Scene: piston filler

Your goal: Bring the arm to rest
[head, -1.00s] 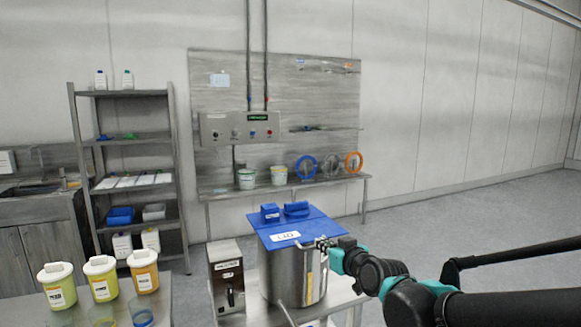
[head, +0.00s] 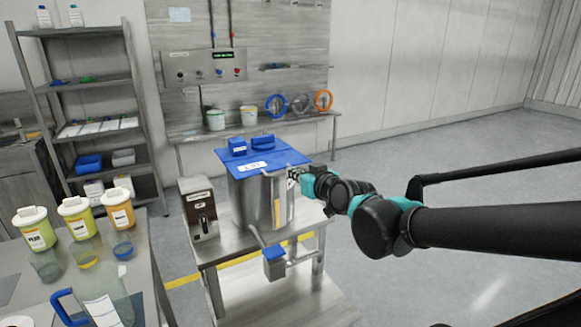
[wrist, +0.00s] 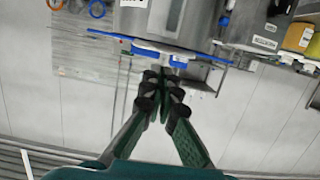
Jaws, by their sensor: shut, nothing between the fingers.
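My gripper (head: 293,174) is at the right side of the steel hopper (head: 250,205), just below the edge of its blue lid (head: 285,160). In the wrist view my gripper (wrist: 163,82) has its dark fingers together, with nothing between them. The blue lid edge (wrist: 110,36) and the hopper (wrist: 190,18) lie beyond the fingertips in that view. Whether the fingertips touch the hopper or lid cannot be told. My arm reaches in from the right of the head view, roughly level.
The hopper stands on a steel table (head: 215,251) beside a control box (head: 198,208). A blue-ended part (head: 274,262) juts out in front. Lidded tubs (head: 77,218) and beakers (head: 122,246) stand on a bench at left. Open floor (head: 440,165) lies to the right.

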